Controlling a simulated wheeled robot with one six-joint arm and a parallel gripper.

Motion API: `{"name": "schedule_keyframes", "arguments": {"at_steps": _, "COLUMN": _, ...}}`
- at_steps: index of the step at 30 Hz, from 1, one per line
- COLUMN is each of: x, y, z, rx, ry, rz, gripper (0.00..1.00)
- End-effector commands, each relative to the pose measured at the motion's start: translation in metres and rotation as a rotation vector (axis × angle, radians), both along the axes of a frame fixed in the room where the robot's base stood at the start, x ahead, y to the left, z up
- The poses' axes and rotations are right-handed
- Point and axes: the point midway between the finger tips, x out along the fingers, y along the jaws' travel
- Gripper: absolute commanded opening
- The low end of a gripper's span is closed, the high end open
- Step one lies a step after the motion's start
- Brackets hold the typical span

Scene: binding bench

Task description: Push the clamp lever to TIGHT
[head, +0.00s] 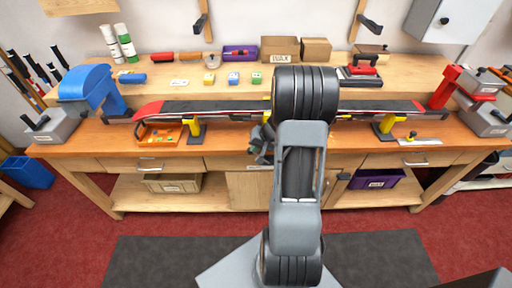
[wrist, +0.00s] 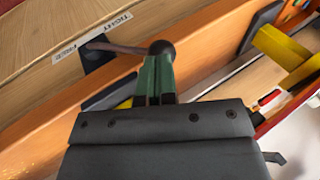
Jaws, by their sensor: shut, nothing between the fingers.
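The clamp lever shows in the wrist view as a dark arm (wrist: 122,47) ending in a round black knob (wrist: 162,48). Its dark mount (wrist: 96,58) sits at the wooden bench edge. White labels there read TIGHT (wrist: 119,20) and FREE (wrist: 64,52). My gripper (wrist: 158,66) is shut and empty, its green fingers together with the tips right at the knob. Whether they touch it I cannot tell. In the head view my gripper (head: 254,150) is low at the bench's front edge, left of my arm. The lever cannot be made out there.
A long ski (head: 220,107) lies along the bench top (head: 350,147) on yellow-and-black supports (head: 196,131). An orange tray (head: 158,133) is at left. A blue vise (head: 90,88) and a red vise (head: 445,88) stand at the ends. The floor in front is open.

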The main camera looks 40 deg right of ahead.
Motion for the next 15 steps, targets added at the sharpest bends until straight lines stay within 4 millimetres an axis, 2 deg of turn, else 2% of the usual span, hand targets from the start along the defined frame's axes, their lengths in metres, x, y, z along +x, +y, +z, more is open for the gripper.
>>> {"name": "schedule_keyframes", "arguments": {"at_steps": 5, "x": -0.001, "y": 0.004, "z": 0.002, "rx": 0.009, "ry": 0.003, "rz": 0.009, "gripper": 0.0}}
{"name": "schedule_keyframes", "arguments": {"at_steps": 15, "x": -0.024, "y": -0.022, "z": 0.052, "rx": 0.001, "ry": -0.007, "rz": -0.005, "gripper": 0.0}}
